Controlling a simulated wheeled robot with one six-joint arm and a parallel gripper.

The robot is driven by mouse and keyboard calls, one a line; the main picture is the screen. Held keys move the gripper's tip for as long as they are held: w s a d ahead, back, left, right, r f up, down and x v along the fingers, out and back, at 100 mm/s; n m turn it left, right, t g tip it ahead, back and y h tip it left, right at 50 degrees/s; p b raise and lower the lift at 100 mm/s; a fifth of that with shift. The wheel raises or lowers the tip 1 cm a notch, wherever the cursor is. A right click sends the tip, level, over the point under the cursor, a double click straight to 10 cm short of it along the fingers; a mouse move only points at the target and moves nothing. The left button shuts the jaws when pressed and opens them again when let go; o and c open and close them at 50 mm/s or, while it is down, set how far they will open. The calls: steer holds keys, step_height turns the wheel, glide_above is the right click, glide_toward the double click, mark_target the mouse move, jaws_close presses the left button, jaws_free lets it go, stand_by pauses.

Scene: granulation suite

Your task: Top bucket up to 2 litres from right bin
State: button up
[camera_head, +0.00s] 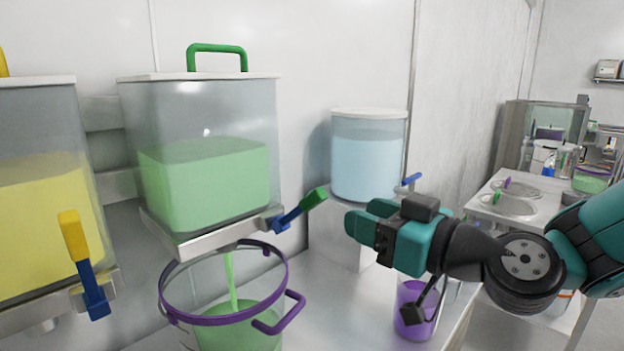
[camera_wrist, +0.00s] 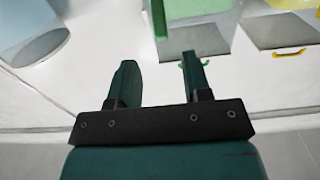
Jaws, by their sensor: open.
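The bin with green contents (camera_head: 205,180) stands left of centre in the head view, on a steel support. Its valve lever has a green grip (camera_head: 314,198) and slants up to the right. A green stream (camera_head: 231,280) runs from below the bin into the purple-rimmed bucket (camera_head: 186,318), which holds some green material. The bucket's volume marks are not readable. My gripper (camera_head: 358,220) is just right of the lever, pointing left, its fingers apart. The wrist view shows the open fingers (camera_wrist: 160,78) with nothing between them.
A bin with yellow contents (camera_head: 45,205) and its yellow-blue lever (camera_head: 83,265) stand at the left. A pale blue cylinder (camera_head: 367,165) stands on a block behind my gripper. A vessel with purple contents (camera_head: 414,310) is below my arm. A side bench (camera_head: 482,205) holds dishes.

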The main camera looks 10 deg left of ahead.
mark_target(324, 200)
steer(key=p+x, duration=0.5)
steer(key=x, duration=0.5)
steer(key=shift+r, duration=0.2)
steer(key=shift+w+a+f, duration=0.15)
steer(key=shift+w+a, duration=0.05)
steer(key=shift+a, duration=0.2)
jaws_close()
